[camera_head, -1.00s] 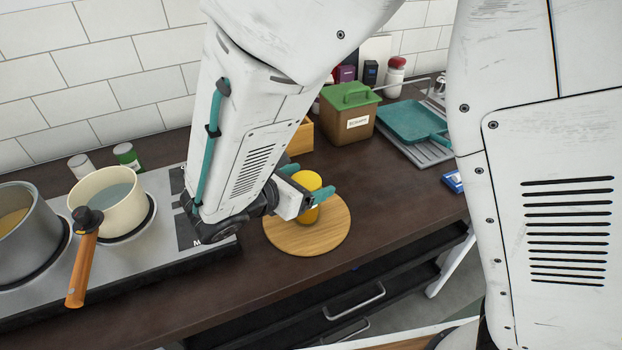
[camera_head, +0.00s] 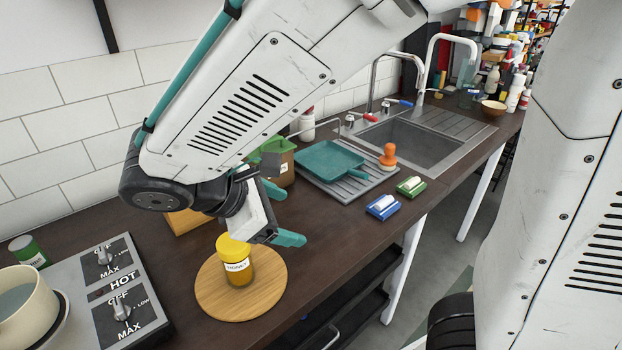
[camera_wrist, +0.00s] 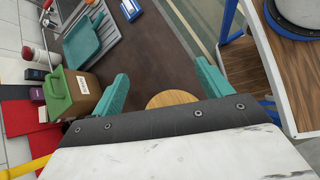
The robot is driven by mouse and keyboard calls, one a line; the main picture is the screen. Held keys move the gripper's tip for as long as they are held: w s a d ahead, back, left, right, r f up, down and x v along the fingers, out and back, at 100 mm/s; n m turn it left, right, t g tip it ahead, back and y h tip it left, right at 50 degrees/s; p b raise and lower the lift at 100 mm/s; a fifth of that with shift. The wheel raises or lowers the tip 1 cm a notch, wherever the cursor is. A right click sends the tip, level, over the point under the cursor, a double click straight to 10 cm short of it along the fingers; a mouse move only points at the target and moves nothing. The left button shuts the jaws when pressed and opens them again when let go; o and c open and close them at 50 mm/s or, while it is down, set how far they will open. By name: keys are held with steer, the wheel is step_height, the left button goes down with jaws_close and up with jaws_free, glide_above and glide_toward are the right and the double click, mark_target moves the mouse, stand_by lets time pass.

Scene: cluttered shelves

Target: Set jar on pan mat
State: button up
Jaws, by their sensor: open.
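The jar (camera_head: 236,262) has a yellow lid and a honey label. It stands upright on the round wooden pan mat (camera_head: 212,295), near the mat's upper middle. The mat lies flat on the dark counter, and its edge shows in the wrist view (camera_wrist: 172,98). My gripper (camera_head: 281,213) is open and empty, above and to the right of the jar, apart from it. Its teal fingers are spread in the wrist view (camera_wrist: 164,88), with nothing between them but counter and mat edge beyond. The jar is not visible in the wrist view.
A hob with a pot (camera_head: 20,310) is at the left. A green-lidded bin (camera_head: 283,168) stands behind my gripper. A teal pan (camera_head: 328,162) lies on the drainer beside the sink (camera_head: 410,140). Two sponges (camera_head: 383,206) lie near the front edge.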

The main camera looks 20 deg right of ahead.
steer(key=s+d+r+m+y, duration=0.4)
steer(key=s+d+m+y, duration=0.5)
steer(key=m, duration=0.7)
steer(key=shift+s+d+r, duration=0.2)
steer(key=shift+s+d, duration=1.45)
steer(key=shift+d, duration=0.15)
